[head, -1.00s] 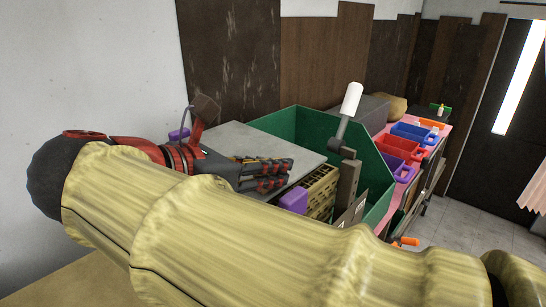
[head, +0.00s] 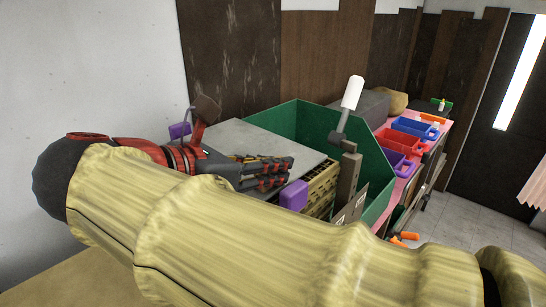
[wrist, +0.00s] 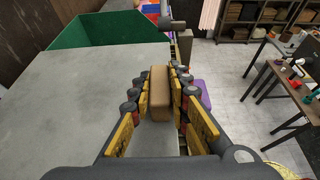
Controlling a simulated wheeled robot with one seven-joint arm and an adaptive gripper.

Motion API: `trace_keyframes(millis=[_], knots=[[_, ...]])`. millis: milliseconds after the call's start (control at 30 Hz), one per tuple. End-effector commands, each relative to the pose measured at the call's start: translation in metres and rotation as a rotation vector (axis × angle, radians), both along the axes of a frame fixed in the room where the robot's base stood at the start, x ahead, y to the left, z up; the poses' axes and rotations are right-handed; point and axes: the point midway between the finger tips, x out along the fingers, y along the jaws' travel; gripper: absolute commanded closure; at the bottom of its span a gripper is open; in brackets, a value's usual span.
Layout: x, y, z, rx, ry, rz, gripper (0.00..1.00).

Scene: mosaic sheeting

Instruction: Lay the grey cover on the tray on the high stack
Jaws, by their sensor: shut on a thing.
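The grey cover (head: 245,133) is a flat, wide sheet; it also fills the left of the wrist view (wrist: 85,95). My gripper (head: 288,172) is over its near side. In the wrist view its fingers (wrist: 160,95) are shut on the cover's brown block-shaped handle (wrist: 160,85). The high stack (head: 322,186) shows as beige slotted crates under the cover's right edge. A purple end piece (head: 293,195) sticks out at the near side and another (head: 180,130) at the far left. The cover hides the tray's inside; I cannot tell whether the cover touches the tray.
A green open bin (head: 300,112) with a white-gripped lever (head: 352,92) stands close behind the stack. Blue (head: 414,128) and red (head: 402,140) trays lie on a pink-topped bench beyond. A wall is at the left. Open floor (head: 470,230) lies at the right.

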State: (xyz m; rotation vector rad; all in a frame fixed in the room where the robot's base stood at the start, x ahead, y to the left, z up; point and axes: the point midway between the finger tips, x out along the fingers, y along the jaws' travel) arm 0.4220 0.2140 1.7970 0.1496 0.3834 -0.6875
Motion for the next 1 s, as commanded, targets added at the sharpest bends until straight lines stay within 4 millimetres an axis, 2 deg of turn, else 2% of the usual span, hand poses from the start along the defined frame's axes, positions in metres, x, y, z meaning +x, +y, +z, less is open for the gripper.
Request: trace_keyframes(millis=[367,400,733,1000], knots=[[0.0000,-0.0002,-0.0064,0.001,-0.001,0.000,1.00],[0.0000,-0.0002,-0.0061,0.001,-0.001,0.000,0.81],[-0.0001,-0.0001,-0.0065,0.000,0.000,0.000,0.62],[-0.0002,0.0001,-0.0073,-0.002,0.001,0.000,0.61]])
